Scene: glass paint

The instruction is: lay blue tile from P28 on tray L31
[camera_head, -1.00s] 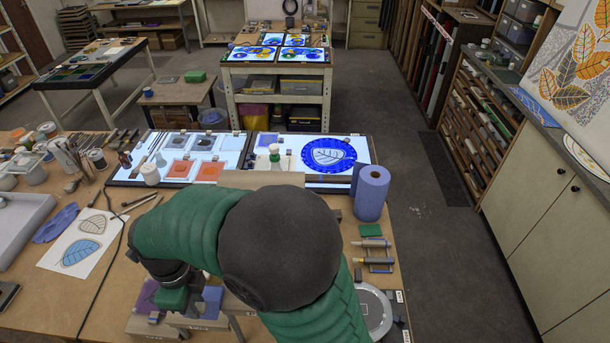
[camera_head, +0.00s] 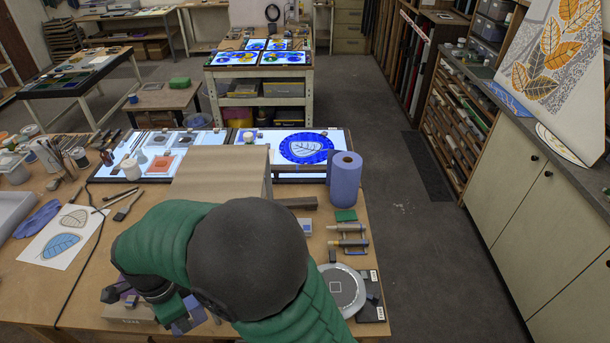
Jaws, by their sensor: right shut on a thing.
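My right arm reaches in from the bottom and bends left; its gripper (camera_head: 172,308) points down at the lower left, mostly hidden by its own wrist. It is shut on a blue-violet tile (camera_head: 189,319), of which only part shows. A low tan stand (camera_head: 125,315) with a label too small to read is beside the gripper, with a purple piece (camera_head: 126,286) near it. Whether the tile touches a stand is hidden. Orange (camera_head: 160,165) and grey squares lie on the lit panel; I cannot read which tray is L31. My left gripper is not in view.
A tan box-like board (camera_head: 220,170) stands before the lit panels. A blue paper roll (camera_head: 345,178) stands at their right. A round grey turntable (camera_head: 342,288) is right of my arm. Brushes (camera_head: 127,206) and a leaf drawing (camera_head: 64,238) lie left.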

